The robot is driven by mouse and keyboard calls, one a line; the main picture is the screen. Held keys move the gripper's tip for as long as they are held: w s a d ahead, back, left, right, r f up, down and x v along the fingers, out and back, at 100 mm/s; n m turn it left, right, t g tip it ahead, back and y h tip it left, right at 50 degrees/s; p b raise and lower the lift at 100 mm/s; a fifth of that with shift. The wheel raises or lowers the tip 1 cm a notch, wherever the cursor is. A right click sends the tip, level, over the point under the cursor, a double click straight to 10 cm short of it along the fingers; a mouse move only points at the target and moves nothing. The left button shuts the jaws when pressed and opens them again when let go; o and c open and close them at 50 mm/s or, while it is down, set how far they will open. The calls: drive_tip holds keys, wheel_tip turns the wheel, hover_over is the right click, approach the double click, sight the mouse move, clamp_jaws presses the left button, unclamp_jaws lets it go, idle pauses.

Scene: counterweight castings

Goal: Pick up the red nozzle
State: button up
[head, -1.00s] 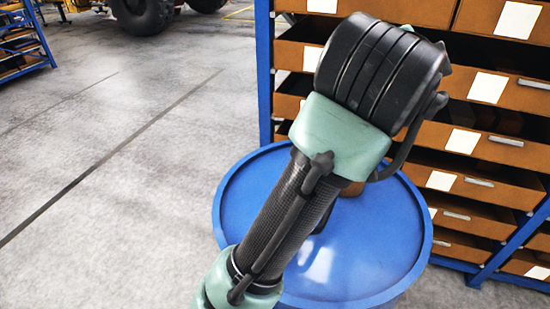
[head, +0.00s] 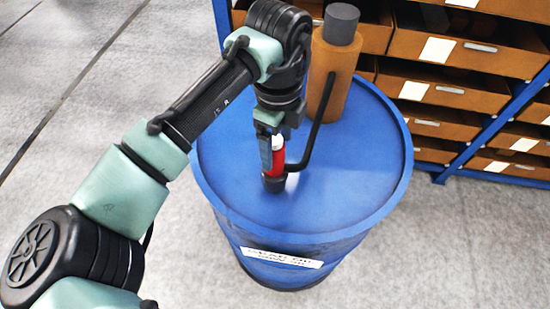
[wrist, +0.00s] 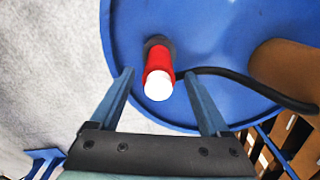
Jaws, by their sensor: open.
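The red nozzle (head: 279,160) stands upright on the lid of a blue drum (head: 345,190). It has a white tip and a dark base. My gripper (head: 271,152) points down over it in the head view, and a finger hides part of the nozzle. In the wrist view the red nozzle (wrist: 159,65) shows between the two spread fingers of my gripper (wrist: 160,73), with a gap on each side. The jaws are open and hold nothing.
An orange cylinder (head: 334,75) with a grey cap stands at the back of the lid. A black hose (head: 314,140) curves from it towards the nozzle's base. A blue rack with orange drawers (head: 455,85) stands behind. The lid's right side is clear.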

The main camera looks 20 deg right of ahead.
sight(276, 161)
drive_tip(key=shift+a+f+p, duration=0.1)
drive_tip(key=shift+f+p, duration=0.7)
drive_tip(key=shift+f, duration=1.95)
drive_tip(key=shift+c, duration=0.2)
drive_tip(key=c, duration=1)
drive_tip(key=shift+r, duration=0.1)
drive_tip(key=shift+c, duration=0.8)
drive_tip(key=shift+r, duration=0.1)
